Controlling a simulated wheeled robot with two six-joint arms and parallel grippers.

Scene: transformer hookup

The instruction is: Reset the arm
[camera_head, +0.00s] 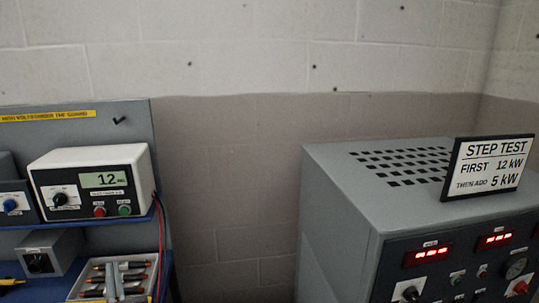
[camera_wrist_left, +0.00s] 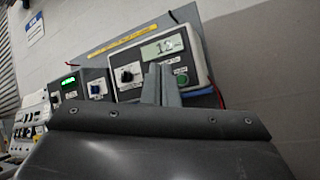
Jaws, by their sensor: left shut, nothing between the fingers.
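My left gripper (camera_wrist_left: 160,80) shows in the left wrist view as two grey fingers close together, pointing up, with nothing between them. They overlap the lower edge of a white meter box, which lies behind them. The white meter box (camera_head: 92,184) stands on the left bench, with a green display reading about 12, a black knob, and a red and a green button. It also shows in the left wrist view (camera_wrist_left: 130,94). My right gripper is in neither view.
A tray (camera_head: 72,291) of dark, orange-tipped items sits below the meter. A grey cabinet (camera_head: 335,215) with red displays stands right, bearing a STEP TEST sign (camera_head: 487,166) reading first 12 kW, then add 5 kW. A gap separates bench and cabinet. Dark wires run beside the meter.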

